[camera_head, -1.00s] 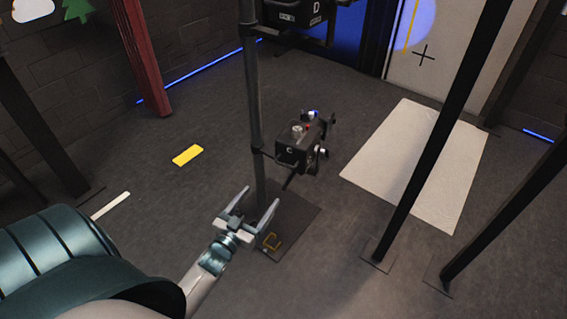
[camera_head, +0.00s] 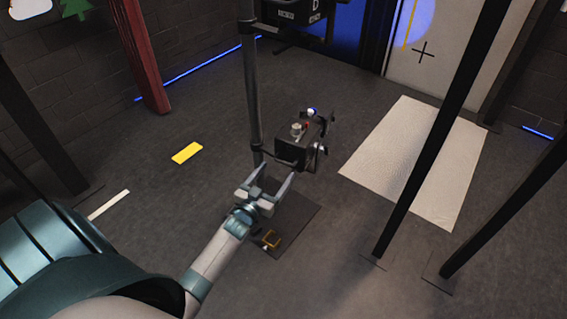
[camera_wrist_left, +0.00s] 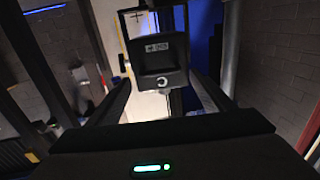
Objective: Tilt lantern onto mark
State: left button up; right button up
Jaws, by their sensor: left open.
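A black lantern marked C (camera_head: 300,140) is clamped to a dark upright pole (camera_head: 252,95) in the head view. Its C face fills the middle of the left wrist view (camera_wrist_left: 163,72). My left gripper (camera_head: 274,177) is open just below the lantern, with its fingertips near its lower front; I cannot tell whether they touch it. In the wrist view the fingers lie either side of the lantern's lower part. A black cross mark (camera_head: 423,52) is on a pale wall panel, just below a violet light spot (camera_head: 421,22). My right gripper is not in view.
A second lantern marked D (camera_head: 295,12) hangs higher on the same pole. The pole's dark base plate (camera_head: 300,213) is on the floor. Dark posts (camera_head: 442,125) stand to the right, by a white floor sheet (camera_head: 385,165). The floor around a yellow strip (camera_head: 187,153) is clear.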

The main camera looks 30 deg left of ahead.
aim_at(283, 162)
pick_arm(q)
jog(key=w, duration=0.5)
jog(key=shift+w+a, duration=0.25)
jog(key=shift+w, duration=0.35)
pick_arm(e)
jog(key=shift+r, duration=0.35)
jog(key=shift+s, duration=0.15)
